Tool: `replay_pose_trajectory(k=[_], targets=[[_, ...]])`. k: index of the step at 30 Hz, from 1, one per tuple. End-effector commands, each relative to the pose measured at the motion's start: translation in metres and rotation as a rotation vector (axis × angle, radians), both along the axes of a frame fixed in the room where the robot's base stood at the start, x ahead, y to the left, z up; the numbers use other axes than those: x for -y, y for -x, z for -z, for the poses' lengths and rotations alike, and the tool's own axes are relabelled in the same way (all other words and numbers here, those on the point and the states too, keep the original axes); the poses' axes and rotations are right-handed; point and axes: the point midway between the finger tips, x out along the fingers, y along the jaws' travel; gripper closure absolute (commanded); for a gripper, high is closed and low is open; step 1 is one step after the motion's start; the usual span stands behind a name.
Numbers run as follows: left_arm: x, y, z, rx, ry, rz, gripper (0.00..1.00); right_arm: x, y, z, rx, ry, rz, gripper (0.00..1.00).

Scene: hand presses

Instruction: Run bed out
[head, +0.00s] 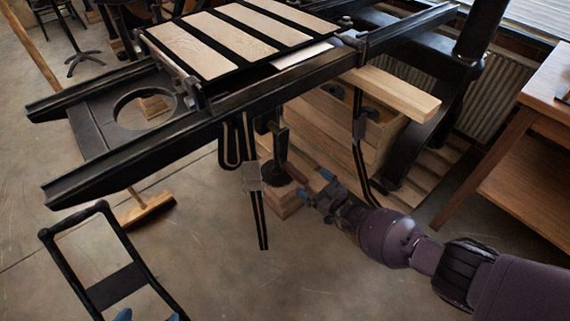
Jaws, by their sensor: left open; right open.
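The press bed (205,46), topped with pale panels between black strips, sits on two dark rails (300,85), towards the press's upright side. A dark crank (281,142) hangs below the near rail, with a reddish-brown grip (295,173) at its lower end. My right gripper (315,185) is open, its blue fingertips just right of the grip. I cannot tell whether they touch it; nothing shows between them. My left gripper (148,316) shows only as blue fingertips at the bottom edge, apart, near a black open frame (112,287); the rest is cut off.
A wooden bar (395,92) juts from the press at right, above a wooden cabinet (330,125). Dark straps hang under the near rail. A broom (148,211) lies on the floor. A wooden table (545,135) stands at right.

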Motion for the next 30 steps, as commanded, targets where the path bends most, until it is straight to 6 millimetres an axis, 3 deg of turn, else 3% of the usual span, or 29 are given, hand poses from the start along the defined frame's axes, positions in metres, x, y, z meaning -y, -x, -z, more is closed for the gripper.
replay_pose_trajectory(k=[18,30], targets=[[-0.001,-0.012,-0.029,0.051,-0.001,-0.001,0.04,0.031,0.039,-0.001,0.001,0.002,0.000,0.04],[-0.001,-0.013,-0.032,0.055,-0.001,0.000,0.04,0.036,0.047,0.001,-0.001,0.001,-0.001,0.04]])
